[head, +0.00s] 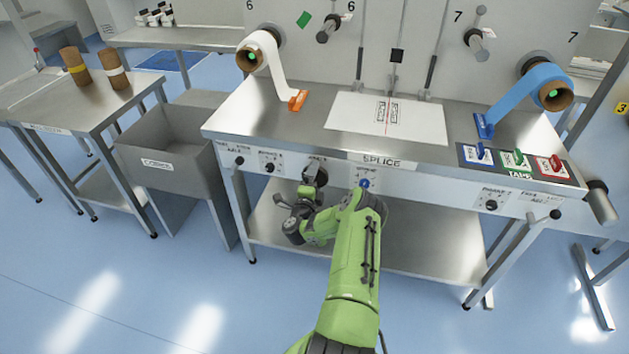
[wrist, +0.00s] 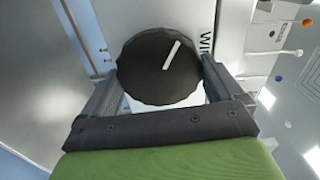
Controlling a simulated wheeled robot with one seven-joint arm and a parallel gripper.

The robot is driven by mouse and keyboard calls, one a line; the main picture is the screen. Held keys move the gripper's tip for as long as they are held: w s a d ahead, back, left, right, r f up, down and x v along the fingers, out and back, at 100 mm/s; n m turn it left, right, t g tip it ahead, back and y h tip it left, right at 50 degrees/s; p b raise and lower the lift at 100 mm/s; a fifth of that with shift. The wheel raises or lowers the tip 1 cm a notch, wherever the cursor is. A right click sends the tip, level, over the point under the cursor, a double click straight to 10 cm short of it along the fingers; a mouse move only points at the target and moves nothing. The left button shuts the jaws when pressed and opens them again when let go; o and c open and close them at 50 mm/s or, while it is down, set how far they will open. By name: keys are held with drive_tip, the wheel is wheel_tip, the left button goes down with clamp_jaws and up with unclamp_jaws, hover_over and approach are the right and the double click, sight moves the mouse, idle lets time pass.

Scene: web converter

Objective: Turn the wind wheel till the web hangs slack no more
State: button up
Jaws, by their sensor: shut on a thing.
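The wind wheel (wrist: 150,72) is a dark, scalloped knob with a white pointer line, and a partly hidden "WIN" label sits beside it in the wrist view. My gripper (wrist: 160,80) has a finger on each side of the wheel and is shut on it. In the head view the wheel (head: 316,171) is on the bench's front panel, partly hidden by my gripper (head: 308,186). A white web (head: 272,66) runs from the left roll to an orange clamp (head: 297,99). A blue web (head: 515,97) runs from the right roll to a blue clamp (head: 484,125). Its slack is hard to judge.
Other knobs (head: 270,167) line the front panel. A grey bin (head: 165,145) and a side table (head: 65,105) with two brown cores stand left. The floor in front is clear.

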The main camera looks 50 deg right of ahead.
drive_tip(key=shift+f, duration=0.15)
drive_tip(key=o, duration=0.7)
drive_tip(key=p+v, duration=1.6)
